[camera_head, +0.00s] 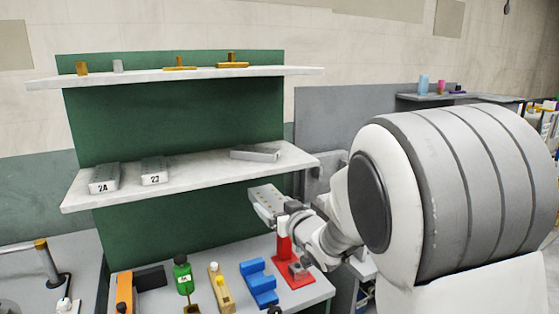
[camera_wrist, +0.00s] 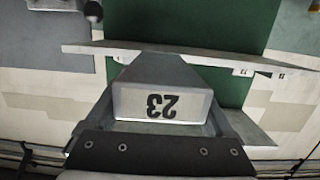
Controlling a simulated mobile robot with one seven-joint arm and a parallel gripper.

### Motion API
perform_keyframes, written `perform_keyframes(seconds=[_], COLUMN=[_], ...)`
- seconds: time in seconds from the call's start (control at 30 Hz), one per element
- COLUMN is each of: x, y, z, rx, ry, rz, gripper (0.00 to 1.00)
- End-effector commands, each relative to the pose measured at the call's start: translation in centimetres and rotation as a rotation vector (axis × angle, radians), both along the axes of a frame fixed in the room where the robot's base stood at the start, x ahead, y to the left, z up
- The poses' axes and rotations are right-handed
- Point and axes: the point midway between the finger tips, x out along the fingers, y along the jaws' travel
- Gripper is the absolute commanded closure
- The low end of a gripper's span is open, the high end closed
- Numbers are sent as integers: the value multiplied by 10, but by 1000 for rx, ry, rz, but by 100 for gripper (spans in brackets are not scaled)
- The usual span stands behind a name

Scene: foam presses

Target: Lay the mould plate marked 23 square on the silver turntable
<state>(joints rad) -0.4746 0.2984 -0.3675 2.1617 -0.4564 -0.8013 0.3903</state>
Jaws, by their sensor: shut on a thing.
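The mould plate marked 23 (camera_wrist: 160,78) is a grey block whose end face shows the number upside down in the wrist view. My gripper (camera_wrist: 160,124) is shut on it, with a finger along each side. In the head view the held plate (camera_head: 266,199) is in the air in front of the lower shelf's right part, tilted. My gripper (camera_head: 284,210) is partly hidden behind the plate and my wrist there. I cannot make out the silver turntable for sure; a grey round edge is cut off at the far lower left.
Plates marked 24 (camera_head: 104,178) and 22 (camera_head: 154,171) and a third plate (camera_head: 255,153) lie on the lower shelf (camera_head: 205,186). Below, the bench holds a green bottle (camera_head: 183,275), a blue stepped block (camera_head: 258,284) and a red stand (camera_head: 284,250).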

Motion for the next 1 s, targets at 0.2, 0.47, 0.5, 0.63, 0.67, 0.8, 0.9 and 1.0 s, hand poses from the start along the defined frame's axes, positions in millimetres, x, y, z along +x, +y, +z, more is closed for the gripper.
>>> perform_keyframes(seconds=[0.2,0.47,0.5,0.63,0.67,0.8,0.9,1.0], x=[-3,-25,-30,-47,-50,-65,-70,-72], y=[-27,-80,-89,-116,-122,-141,-148,-150], z=[-81,-159,-169,-194,-198,-212,-216,-217], rx=[-4,-6,-5,-3,-3,-1,0,1], ry=[5,5,5,3,2,-2,-4,-6], rz=[-91,-248,-274,-348,-363,-410,-429,-434], gripper=[100,100,100,100,100,100,100,100])
